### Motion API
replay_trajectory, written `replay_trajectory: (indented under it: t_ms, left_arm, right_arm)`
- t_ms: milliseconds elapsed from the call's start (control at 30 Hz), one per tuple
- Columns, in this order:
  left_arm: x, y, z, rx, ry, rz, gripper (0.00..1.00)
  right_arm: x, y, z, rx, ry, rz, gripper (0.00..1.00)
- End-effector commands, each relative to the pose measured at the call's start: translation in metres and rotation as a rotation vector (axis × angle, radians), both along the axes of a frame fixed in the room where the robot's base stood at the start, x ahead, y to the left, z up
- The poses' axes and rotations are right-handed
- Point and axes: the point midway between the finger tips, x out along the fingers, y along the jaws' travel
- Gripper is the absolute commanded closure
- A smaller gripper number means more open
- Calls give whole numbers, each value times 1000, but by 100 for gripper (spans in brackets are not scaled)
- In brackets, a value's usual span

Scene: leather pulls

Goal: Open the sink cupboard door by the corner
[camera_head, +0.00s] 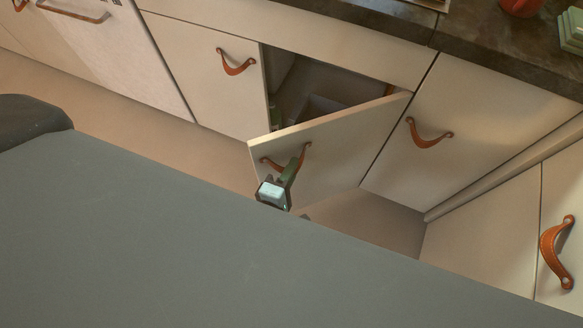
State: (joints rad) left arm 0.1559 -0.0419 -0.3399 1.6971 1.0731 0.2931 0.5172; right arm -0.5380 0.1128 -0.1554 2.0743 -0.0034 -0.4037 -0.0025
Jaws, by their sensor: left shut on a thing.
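The sink cupboard door (345,143) is a cream panel standing partly open, hinged on its right side near the corner. Its free left edge points out into the room. An orange leather pull (305,155) is on its front face. My left gripper (292,167) is shut on this pull, and its fingers hide part of the strap. Behind the door the dark cupboard interior (315,88) shows, with a box-like shape inside. My right gripper is not in view.
A closed door with a leather pull (237,63) is to the left. Another closed door with a pull (428,134) is to the right, and corner-side units (490,225) stand at the right. A dark worktop (490,50) runs above. Bare floor (385,222) shows below the door.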

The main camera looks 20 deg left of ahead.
Motion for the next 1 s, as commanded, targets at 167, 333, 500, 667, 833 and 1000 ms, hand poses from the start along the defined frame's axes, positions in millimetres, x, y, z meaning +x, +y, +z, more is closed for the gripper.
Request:
replay_trajectory:
  t_ms: [167, 333, 500, 667, 833, 1000]
  left_arm:
    - [0, 0, 0, 0, 0, 0, 100]
    - [0, 0, 0, 0, 0, 0, 66]
    - [0, 0, 0, 0, 0, 0, 66]
    - [-3, 0, 0, 0, 1, 0, 66]
    - [-23, 2, 2, 1, 4, -2, 66]
    - [-51, 4, 6, 1, 4, -2, 66]
  right_arm:
    - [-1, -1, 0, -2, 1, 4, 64]
    - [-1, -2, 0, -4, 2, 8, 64]
    - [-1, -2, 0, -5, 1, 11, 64]
    - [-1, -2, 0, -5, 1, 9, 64]
    - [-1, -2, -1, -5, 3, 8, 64]
    - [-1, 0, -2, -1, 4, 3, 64]
